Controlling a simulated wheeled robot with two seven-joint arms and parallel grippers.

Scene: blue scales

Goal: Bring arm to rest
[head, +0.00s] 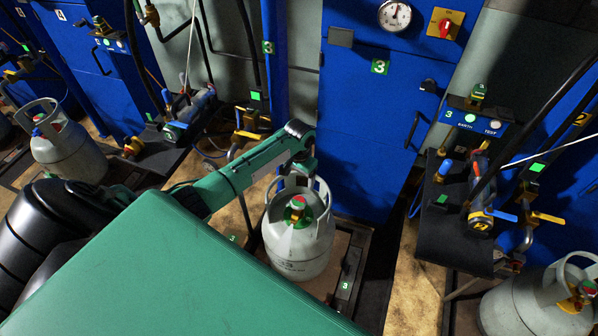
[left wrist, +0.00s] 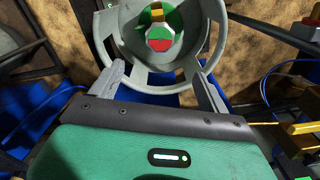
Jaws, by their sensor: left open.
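My left arm reaches in from the left in the head view, and its gripper (head: 306,168) hangs at the top of a grey gas cylinder (head: 297,250). The cylinder stands upright and has a collar with openings and a red and green valve top. In the left wrist view the left gripper (left wrist: 162,72) is open. Its two grey fingers are spread, near the lower left and lower right of the cylinder's collar (left wrist: 200,50). I cannot tell whether they touch it. The valve top (left wrist: 159,38) sits beyond the fingers. My right gripper is in neither view.
A blue cabinet (head: 365,130) with a gauge (head: 394,15) and red knob (head: 446,27) stands behind the cylinder. Other cylinders stand at left (head: 68,150) and lower right (head: 530,305). A dark stand with valves (head: 455,225), pipes and hoses is at right.

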